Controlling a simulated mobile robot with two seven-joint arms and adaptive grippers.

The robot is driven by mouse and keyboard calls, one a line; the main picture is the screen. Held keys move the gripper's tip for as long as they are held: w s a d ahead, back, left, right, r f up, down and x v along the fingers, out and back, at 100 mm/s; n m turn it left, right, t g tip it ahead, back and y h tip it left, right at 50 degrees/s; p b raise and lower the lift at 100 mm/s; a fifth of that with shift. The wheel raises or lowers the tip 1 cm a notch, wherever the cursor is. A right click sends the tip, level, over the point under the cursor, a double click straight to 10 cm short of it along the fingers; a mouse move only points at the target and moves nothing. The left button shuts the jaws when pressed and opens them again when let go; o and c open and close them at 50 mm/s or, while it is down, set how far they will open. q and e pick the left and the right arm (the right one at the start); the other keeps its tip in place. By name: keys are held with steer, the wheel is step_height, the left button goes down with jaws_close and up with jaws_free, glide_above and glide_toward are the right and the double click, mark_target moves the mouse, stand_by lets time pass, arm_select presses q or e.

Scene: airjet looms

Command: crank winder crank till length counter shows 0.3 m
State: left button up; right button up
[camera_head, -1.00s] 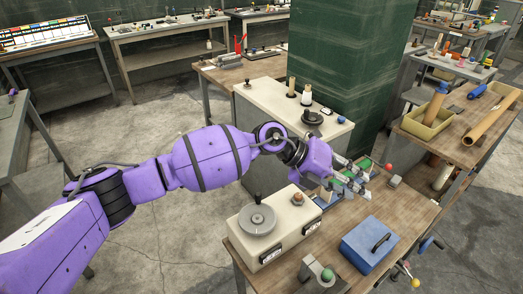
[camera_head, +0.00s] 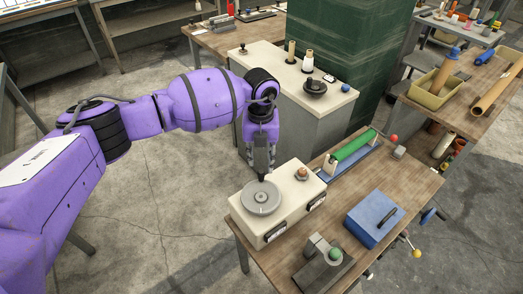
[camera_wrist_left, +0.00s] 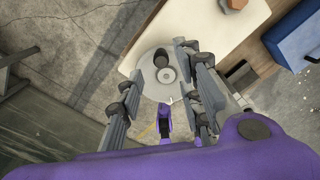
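A cream box (camera_head: 295,177) on the wooden table carries a round grey disc (camera_head: 261,201) with a small dark upright knob (camera_head: 262,179) near its rim, which looks like the winder crank. Dark display windows (camera_head: 276,232) sit on the box's front; their figures are too small to read. My left gripper (camera_head: 262,168) points down at the disc's far edge, by the knob. In the left wrist view its fingers (camera_wrist_left: 160,66) are spread apart, with the knob (camera_wrist_left: 160,58) between them and the disc (camera_wrist_left: 150,84) below. Contact with the knob cannot be told. My right gripper is not in view.
A green roller (camera_head: 354,146) on a blue base stands behind the box. A blue box (camera_head: 374,219) and a grey block with a green ball (camera_head: 335,254) stand to the right and front. A cream cabinet (camera_head: 290,92) stands behind. Bare tabletop (camera_head: 325,222) shows between.

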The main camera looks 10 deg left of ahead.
mark_target(262, 171)
arm_select(q)
step_height(262, 171, down, 4)
steer(key=shift+s+d+r+b, duration=0.1)
steer(key=shift+b, duration=0.6)
step_height(262, 171, down, 3)
steer(key=shift+b, duration=0.75)
steer(key=shift+r, duration=0.35)
steer(key=shift+f+p, duration=0.15)
steer(key=shift+p, duration=0.15)
steer(key=c, duration=0.8)
jaws_close()
